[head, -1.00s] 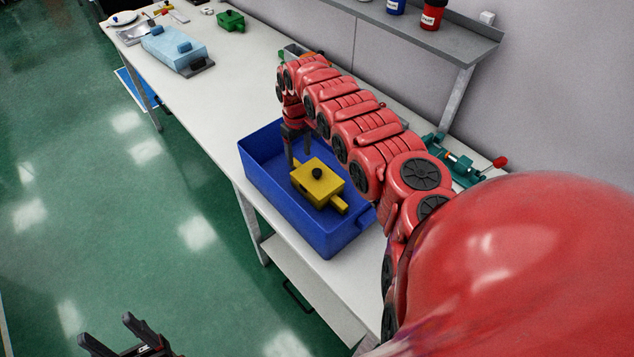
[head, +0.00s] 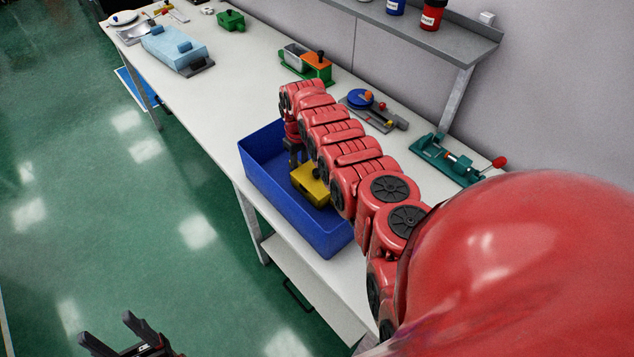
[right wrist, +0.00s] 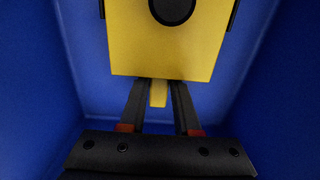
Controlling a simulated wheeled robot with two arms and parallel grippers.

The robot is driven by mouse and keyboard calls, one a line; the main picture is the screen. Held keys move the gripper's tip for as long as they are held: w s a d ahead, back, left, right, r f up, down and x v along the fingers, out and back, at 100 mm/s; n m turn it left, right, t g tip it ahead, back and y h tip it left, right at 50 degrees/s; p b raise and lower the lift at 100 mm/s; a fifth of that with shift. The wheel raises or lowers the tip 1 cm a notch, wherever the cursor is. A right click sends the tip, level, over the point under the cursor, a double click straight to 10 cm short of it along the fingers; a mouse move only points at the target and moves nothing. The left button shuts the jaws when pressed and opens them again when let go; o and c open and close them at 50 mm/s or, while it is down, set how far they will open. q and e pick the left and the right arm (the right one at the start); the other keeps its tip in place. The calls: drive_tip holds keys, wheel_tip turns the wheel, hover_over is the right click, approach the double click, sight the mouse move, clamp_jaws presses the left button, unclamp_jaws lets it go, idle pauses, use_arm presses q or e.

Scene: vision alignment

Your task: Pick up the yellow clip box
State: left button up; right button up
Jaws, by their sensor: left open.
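The yellow clip box (head: 308,186) with a black knob on top sits inside the blue bin (head: 295,222) on the bench. My right arm hides its right part in the head view. In the right wrist view the yellow clip box (right wrist: 165,45) fills the top middle, with a narrow yellow tab below it. My right gripper (right wrist: 159,84) has its two fingers apart, one on each side of the tab, with gaps visible; the box covers their far ends. My left gripper (head: 106,328) is open and empty over the floor at the bottom left.
Behind the bin stand a green and orange fixture (head: 308,66), a grey device with a blue disc (head: 372,106) and a teal vise (head: 450,160). A light blue box (head: 173,48) lies at the far left. The bench between is clear.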

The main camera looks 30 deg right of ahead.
clamp_jaws()
idle(1.0)
